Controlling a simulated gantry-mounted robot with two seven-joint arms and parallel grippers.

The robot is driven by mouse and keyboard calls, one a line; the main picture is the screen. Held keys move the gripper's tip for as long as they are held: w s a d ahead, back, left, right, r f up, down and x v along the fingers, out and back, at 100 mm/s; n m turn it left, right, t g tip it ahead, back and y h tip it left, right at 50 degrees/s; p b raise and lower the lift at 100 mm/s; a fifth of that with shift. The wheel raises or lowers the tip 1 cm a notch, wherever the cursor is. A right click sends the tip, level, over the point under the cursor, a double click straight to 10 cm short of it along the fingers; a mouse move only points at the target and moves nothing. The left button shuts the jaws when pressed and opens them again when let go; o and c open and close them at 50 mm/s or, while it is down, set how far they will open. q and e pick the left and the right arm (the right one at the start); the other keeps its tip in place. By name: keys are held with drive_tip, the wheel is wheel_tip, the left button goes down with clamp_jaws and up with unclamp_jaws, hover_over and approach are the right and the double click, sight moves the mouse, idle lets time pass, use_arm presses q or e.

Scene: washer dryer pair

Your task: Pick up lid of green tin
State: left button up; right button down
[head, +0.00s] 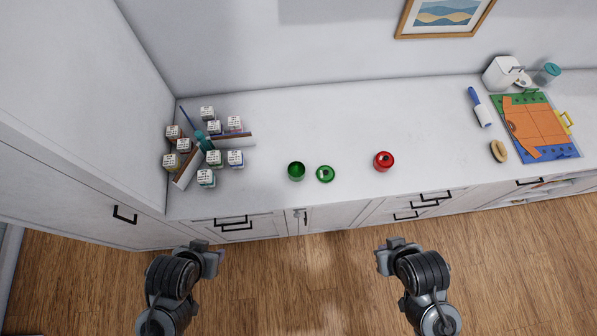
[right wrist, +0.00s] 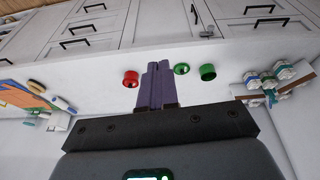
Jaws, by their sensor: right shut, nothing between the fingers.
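The open green tin (head: 296,172) stands near the counter's front edge, its dark inside visible. Its round green lid (head: 325,174) lies flat on the counter just to the right, with a knob on top. In the right wrist view the lid (right wrist: 182,69) and the tin (right wrist: 208,72) show to the right of my fingertips. My right gripper (right wrist: 158,66) is shut and empty, apart from the lid. In the head view it (head: 384,259) hangs in front of the counter. My left gripper (head: 213,257) is also in front of the counter, and its fingers are too unclear to read.
A red tin (head: 384,161) with its lid on stands right of the green lid. Several small labelled jars (head: 214,158) and a divider stand at the left. A marker (head: 479,107), a ring (head: 499,151) and coloured boards (head: 537,128) lie at the right. The middle back is clear.

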idle(0.4)
unclamp_jaws()
idle(0.5)
